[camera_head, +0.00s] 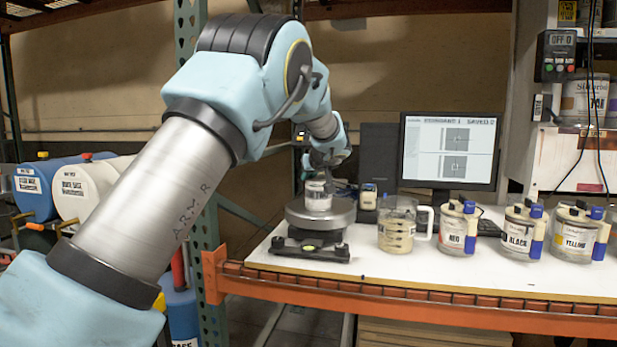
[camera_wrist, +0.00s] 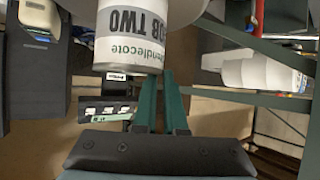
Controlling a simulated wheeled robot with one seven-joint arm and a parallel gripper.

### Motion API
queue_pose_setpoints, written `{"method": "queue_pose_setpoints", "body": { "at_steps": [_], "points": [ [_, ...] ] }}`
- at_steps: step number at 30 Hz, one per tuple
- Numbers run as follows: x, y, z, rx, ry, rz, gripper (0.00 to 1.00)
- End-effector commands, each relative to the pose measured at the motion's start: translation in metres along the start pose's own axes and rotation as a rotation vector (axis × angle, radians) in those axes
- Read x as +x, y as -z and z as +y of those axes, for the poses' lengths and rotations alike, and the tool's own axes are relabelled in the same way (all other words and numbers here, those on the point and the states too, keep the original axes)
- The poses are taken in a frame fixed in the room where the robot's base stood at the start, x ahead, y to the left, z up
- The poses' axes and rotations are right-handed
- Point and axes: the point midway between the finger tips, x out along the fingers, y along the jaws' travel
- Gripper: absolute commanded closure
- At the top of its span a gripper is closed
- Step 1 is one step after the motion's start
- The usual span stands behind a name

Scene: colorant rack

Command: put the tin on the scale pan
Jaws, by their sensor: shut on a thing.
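The tin (camera_head: 318,200) is a small pale can with a printed label, upright over the middle of the round grey scale pan (camera_head: 342,213). It appears to sit on the pan, but I cannot tell whether its base touches. My gripper (camera_head: 322,172) is above it, shut on its upper part. In the wrist view the tin (camera_wrist: 135,42) shows a white and grey label reading "JOB TWO", upside down, and my gripper's green fingers (camera_wrist: 162,85) reach to its rim. The pan's edge shows behind it at the top of that view.
The scale base (camera_head: 308,250) stands near the white bench's left front edge. A clear jug (camera_head: 397,232) is right of it, then colorant cans labelled red (camera_head: 457,232), black (camera_head: 518,235) and yellow (camera_head: 575,238). A monitor (camera_head: 449,150) stands behind. The front bench strip is clear.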

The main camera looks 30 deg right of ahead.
Motion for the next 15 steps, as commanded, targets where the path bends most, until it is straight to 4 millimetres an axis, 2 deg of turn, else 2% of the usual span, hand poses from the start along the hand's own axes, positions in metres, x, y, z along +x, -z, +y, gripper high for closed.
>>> {"method": "queue_pose_setpoints", "body": {
  "at_steps": [1, 2, 9, 15],
  "points": [
    [0.0012, -0.0019, 0.0000, 0.000, 0.000, 0.001, 1.00],
    [0.0010, -0.0016, 0.0000, 0.000, 0.000, 0.000, 0.90],
    [0.0005, -0.0008, 0.0000, 0.000, 0.000, 0.000, 0.63],
    [0.0005, -0.0008, 0.0000, 0.000, 0.000, 0.000, 0.61]
  ]
}}
